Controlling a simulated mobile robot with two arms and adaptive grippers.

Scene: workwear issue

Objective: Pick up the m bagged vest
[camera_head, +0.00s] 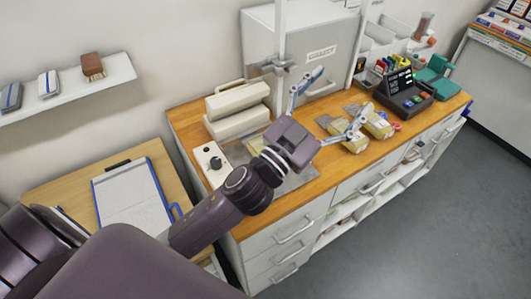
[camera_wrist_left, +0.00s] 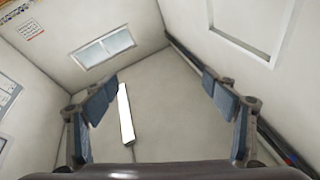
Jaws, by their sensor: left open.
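Several bagged vests in clear and yellow packs lie on the wooden counter, including one pack (camera_head: 378,126) at the right of the group and another (camera_head: 355,144) partly covered by my gripper's lower finger. I cannot read their size labels, so I cannot tell which is the m one. My left gripper (camera_head: 341,92) is open and empty in front of the counter's middle, its fingers spread wide. In the left wrist view both blue-padded fingers (camera_wrist_left: 162,90) stand apart with nothing between them. My right gripper is out of view.
A sealing machine (camera_head: 238,104) and a control box (camera_head: 211,162) stand at the counter's left. A grey cabinet marked "COLLECT" (camera_head: 321,52) is behind. A dark terminal (camera_head: 403,95) stands right of the packs. A clipboard (camera_head: 131,199) lies on the lower left table.

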